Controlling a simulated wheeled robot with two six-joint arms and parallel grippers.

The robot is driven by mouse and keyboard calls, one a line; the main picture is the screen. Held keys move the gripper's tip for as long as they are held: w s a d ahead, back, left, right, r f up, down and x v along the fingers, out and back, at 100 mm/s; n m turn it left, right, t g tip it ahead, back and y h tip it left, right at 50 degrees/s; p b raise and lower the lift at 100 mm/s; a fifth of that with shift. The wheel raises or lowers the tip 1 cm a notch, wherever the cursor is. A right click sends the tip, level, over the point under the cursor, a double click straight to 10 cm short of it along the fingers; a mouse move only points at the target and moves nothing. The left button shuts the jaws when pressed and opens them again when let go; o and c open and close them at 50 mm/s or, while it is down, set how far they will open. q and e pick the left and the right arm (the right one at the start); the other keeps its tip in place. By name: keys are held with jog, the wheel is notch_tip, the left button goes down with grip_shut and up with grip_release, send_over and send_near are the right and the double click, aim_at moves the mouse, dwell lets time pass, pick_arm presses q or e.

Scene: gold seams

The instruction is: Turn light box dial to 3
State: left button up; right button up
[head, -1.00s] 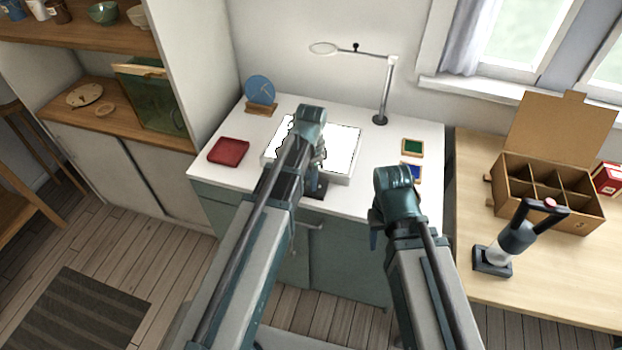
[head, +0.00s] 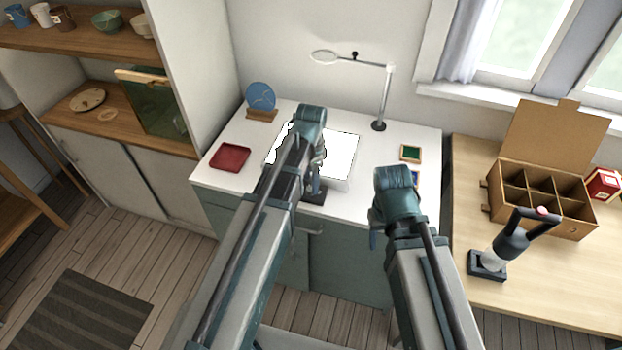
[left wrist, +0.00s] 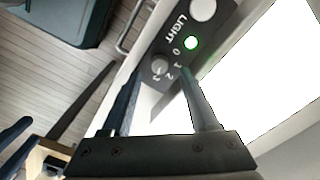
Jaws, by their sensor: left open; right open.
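The light box (head: 342,158) glows white on the white desk, with its dark control panel (head: 312,196) at the front, partly behind my left gripper (head: 317,183). The dial's setting is unclear. My right gripper (head: 376,232) is open in front of the desk, away from the box.
A red tray (head: 230,157) lies left of the box, a blue disc on a stand (head: 260,97) behind it. A magnifier lamp (head: 380,100) stands at the back right. A green framed tile (head: 410,153) lies right. A divided carton (head: 540,195) stands on the wooden table.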

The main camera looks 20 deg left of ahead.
pick_arm(q)
notch_tip(320, 180, up, 11)
jog(key=p, duration=0.9)
jog(key=shift+p, duration=0.35)
pick_arm(e)
notch_tip(320, 180, up, 11)
pick_arm(q)
jog(key=shift+f, duration=0.15)
pick_arm(e)
jog(key=shift+f, duration=0.1)
